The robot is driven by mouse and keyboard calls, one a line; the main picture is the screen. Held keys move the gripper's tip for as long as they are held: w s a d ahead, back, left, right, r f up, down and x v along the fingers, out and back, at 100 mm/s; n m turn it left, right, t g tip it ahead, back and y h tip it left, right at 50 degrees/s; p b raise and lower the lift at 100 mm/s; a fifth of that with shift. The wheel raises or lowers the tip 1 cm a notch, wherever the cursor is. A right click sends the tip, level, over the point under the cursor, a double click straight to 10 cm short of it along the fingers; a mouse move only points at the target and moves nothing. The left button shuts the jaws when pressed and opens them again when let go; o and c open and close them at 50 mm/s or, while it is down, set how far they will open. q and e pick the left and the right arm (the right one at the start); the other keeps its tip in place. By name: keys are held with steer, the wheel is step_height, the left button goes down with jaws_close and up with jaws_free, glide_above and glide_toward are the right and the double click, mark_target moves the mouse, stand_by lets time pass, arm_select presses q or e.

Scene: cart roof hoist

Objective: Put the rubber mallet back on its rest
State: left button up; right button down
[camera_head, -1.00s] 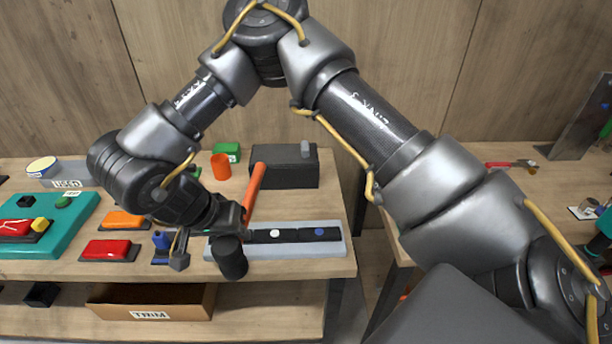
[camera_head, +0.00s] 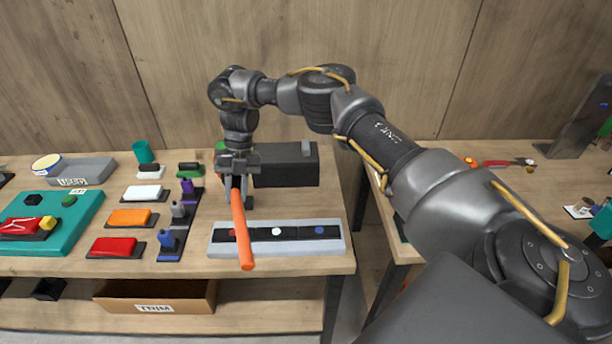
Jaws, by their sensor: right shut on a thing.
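The rubber mallet's orange handle (camera_head: 240,235) shows in the head view, with its free end toward me above the front of the bench. Its black head cannot be made out against my dark gripper. My right gripper (camera_head: 239,192) points down and is shut on the mallet near the handle's far end. The handle passes in front of the left part of a light grey tray with a black strip (camera_head: 335,246). I cannot tell which object is the rest. My left gripper is out of view.
A black box (camera_head: 290,170) stands just right of my gripper. Red (camera_head: 115,246), orange (camera_head: 128,217) and white blocks sit left, beside a strip of small upright pieces (camera_head: 168,240). A teal tray (camera_head: 85,213) lies further left. A TRIM drawer (camera_head: 190,301) is below the bench.

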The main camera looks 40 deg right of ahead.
steer(key=d+f+m+t+h+p, duration=0.1)
steer(key=d+f+m+t, duration=0.2)
steer(key=d+m, duration=0.7)
steer(key=d+f+m+t+h, duration=0.1)
steer(key=d+f+m+t, duration=0.3)
steer(key=d+m, duration=0.5)
steer(key=d+f, duration=0.1)
steer(key=d, duration=0.3)
steer(key=shift+d+m+p, duration=0.15)
steer(key=shift+m+p, duration=0.25)
steer(key=shift+f, duration=0.15)
step_height(320, 180, down, 5)
steer(key=b, duration=0.5)
steer(key=shift+s, duration=0.2)
steer(key=shift+f, duration=0.2)
